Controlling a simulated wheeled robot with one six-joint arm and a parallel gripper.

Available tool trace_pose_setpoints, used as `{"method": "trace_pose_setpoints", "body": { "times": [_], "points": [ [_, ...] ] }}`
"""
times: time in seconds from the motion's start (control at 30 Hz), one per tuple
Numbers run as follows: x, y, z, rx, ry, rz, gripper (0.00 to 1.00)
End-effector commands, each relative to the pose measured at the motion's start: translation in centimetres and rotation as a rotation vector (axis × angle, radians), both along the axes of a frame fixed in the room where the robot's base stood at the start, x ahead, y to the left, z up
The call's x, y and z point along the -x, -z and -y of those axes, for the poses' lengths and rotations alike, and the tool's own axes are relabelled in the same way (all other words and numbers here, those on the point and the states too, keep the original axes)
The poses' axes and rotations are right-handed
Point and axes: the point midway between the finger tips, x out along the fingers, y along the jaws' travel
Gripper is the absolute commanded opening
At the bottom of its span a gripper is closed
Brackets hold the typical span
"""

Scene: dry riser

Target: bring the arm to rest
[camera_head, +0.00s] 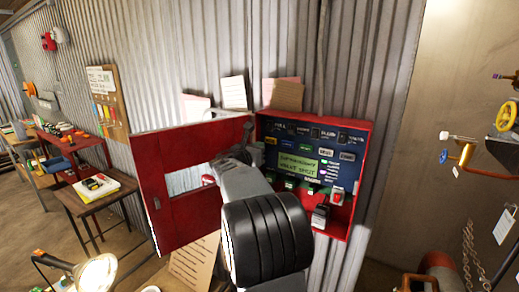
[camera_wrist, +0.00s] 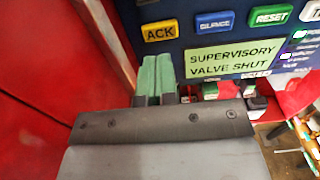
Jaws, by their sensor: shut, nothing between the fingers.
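My gripper (camera_wrist: 156,76) shows in the wrist view with its two green fingers together and nothing between them. It is in front of the open red alarm box, below and beside the yellow ACK button (camera_wrist: 160,31). Whether the fingertips touch the panel, I cannot tell. In the head view my arm reaches up to the box and hides part of it. The blue panel (camera_head: 290,143) carries rows of buttons and a green display (camera_head: 298,164), which reads "SUPERVISORY VALVE SHUT" in the wrist view (camera_wrist: 235,58).
The red box door (camera_head: 172,208) stands swung open to the left, close beside my arm. A wooden table (camera_head: 75,205) is at the left. A lit lamp (camera_head: 93,273) is at the lower left. Pipework with a yellow handwheel (camera_head: 507,116) is at the right.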

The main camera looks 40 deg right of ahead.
Motion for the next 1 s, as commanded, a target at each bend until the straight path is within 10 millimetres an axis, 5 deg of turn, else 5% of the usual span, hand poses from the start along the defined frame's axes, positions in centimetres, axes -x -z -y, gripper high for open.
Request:
{"method": "trace_pose_setpoints", "body": {
  "times": [0.6, 0.77, 0.87, 1.0],
  "points": [
    [0.1, 0.3, 0.0, -0.039, 0.007, 0.099, 0.00],
    [2.8, 6.7, -0.9, -0.353, 0.161, 0.427, 0.00],
    [5.3, 10.6, -4.3, -0.589, 0.318, 0.686, 0.00],
    [8.4, 14.9, -11.6, -0.895, 0.577, 1.018, 0.00]
  ]
}}
